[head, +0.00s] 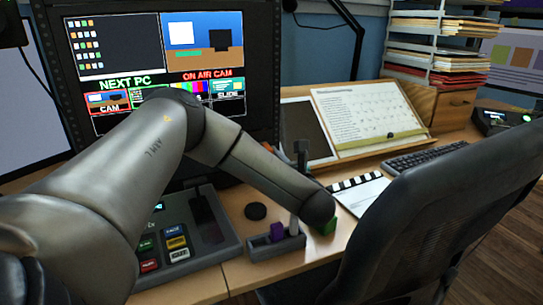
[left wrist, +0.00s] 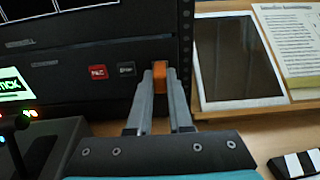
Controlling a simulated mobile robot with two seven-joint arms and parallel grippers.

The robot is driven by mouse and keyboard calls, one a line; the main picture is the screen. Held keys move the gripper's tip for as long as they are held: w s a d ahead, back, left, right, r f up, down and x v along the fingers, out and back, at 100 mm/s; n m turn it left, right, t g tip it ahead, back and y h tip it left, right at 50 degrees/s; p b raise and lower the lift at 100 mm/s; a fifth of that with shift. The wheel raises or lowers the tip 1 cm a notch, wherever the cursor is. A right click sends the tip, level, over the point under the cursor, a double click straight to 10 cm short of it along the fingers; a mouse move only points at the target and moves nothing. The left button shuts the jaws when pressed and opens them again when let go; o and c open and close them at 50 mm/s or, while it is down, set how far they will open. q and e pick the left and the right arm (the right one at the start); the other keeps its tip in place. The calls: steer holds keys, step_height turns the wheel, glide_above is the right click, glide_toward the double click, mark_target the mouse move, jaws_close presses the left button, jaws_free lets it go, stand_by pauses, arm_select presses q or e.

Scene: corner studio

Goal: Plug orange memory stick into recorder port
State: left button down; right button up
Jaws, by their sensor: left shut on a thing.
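In the left wrist view my left gripper (left wrist: 160,84) is shut on the orange memory stick (left wrist: 159,71), which sits upright between the fingertips. The stick is in front of the dark recorder (left wrist: 70,92), close to its right edge. The recorder's front carries a red REC button (left wrist: 97,72) and a dark button beside it. The port is not visible behind the stick and fingers, and I cannot tell whether the stick touches it. In the head view my left arm crosses the desk and hides the recorder's front and the stick. My right gripper is not in view.
A holder (head: 262,251) with a purple stick (head: 277,231) stands near the desk's front edge, and a green block (head: 326,227) shows by my arm. A control panel (head: 225,236), dark puck (head: 256,211), clapperboard (head: 361,193) and chair (head: 430,220) are close by.

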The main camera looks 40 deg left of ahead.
arm_select(q)
steer(key=shift+w+a, duration=0.15)
steer(key=shift+a, duration=0.1)
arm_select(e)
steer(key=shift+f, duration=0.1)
arm_select(q)
steer(key=c, duration=0.8)
jaws_free()
steer(key=shift+o, duration=0.2)
steer(key=shift+d, duration=0.2)
steer(key=p+v, duration=0.4)
steer(key=v, duration=0.3)
steer(key=shift+p, duration=0.35)
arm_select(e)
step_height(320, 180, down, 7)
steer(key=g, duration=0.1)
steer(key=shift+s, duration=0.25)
